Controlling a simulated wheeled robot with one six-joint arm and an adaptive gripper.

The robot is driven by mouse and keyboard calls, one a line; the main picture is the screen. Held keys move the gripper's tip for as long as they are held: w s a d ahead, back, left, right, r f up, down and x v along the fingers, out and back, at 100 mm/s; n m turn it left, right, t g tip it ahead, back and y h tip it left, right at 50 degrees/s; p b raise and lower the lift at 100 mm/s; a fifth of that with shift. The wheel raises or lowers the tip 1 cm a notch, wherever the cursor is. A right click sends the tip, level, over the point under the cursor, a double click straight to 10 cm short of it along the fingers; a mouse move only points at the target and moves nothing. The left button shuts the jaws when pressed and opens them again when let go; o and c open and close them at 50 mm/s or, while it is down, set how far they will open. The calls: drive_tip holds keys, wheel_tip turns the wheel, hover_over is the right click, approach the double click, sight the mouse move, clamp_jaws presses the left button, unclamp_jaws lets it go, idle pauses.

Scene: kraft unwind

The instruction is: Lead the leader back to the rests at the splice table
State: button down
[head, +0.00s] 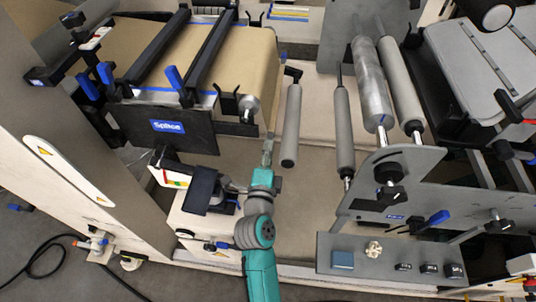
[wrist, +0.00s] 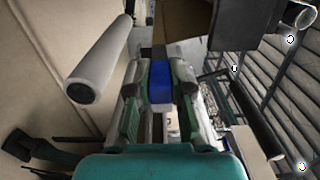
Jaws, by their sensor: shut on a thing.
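The splice table (head: 155,125), with its blue "Splice" label, stands at upper left in the head view, with brown kraft (head: 235,60) over its top. Black hook-like holders (head: 228,104) sit at its near right corner; they may be the rests. My gripper (head: 267,152) is just right of and below that corner, beside the grey rollers. In the wrist view my gripper (wrist: 160,104) is shut on a blue piece (wrist: 160,88), which looks like part of the leader. The rest of the leader cannot be made out clearly.
A grey roller (head: 291,125) is close to the right of my gripper, and it looms pale at left in the wrist view (wrist: 98,62). Another roller (head: 343,130) stands further right. A control panel (head: 385,262) is at lower right.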

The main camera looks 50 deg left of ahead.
wheel_tip(320, 180, up, 20)
idle(1.5)
drive_tip(key=shift+f, duration=0.1)
